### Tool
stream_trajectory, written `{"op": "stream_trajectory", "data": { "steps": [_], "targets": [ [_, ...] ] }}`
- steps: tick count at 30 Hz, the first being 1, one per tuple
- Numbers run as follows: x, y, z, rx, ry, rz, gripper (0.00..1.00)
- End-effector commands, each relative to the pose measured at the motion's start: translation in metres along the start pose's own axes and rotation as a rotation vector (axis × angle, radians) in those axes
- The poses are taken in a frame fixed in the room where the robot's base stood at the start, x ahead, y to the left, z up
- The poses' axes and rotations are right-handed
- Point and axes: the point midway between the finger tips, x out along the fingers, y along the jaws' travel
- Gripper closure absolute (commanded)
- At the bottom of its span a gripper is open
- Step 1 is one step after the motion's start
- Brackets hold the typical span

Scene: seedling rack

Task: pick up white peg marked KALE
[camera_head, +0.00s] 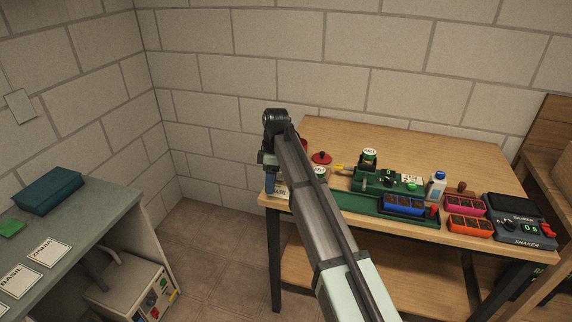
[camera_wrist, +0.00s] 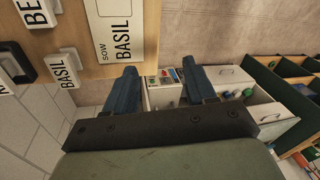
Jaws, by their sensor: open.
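My gripper (camera_head: 271,182) is over the left end of the wooden table in the head view, partly hidden by my arm. In the wrist view its two blue fingers (camera_wrist: 158,72) are apart with nothing between them. No marker there reads clearly as KALE. One white marker (camera_wrist: 65,68) reads BASIL, left of the fingers. Another white marker (camera_wrist: 38,12) at the top left shows only BE. A third white marker (camera_wrist: 5,88) is cut off by the left edge, and its word cannot be read.
A white SOW BASIL card (camera_wrist: 122,30) lies near the table edge. In the head view, a green tray (camera_head: 385,211), an orange planter (camera_head: 469,225) and a shaker (camera_head: 524,232) crowd the table front. A grey bench (camera_head: 85,217) stands left. The back of the table is clearer.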

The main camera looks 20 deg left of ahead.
Motion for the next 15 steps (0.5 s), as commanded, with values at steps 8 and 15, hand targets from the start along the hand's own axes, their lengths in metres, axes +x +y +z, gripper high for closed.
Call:
{"op": "stream_trajectory", "data": {
  "steps": [8,15],
  "targets": [
    [-0.117,0.118,0.038,0.178,0.036,0.169,0.45],
    [-0.143,0.146,0.046,0.229,0.062,0.213,0.45]
  ]
}}
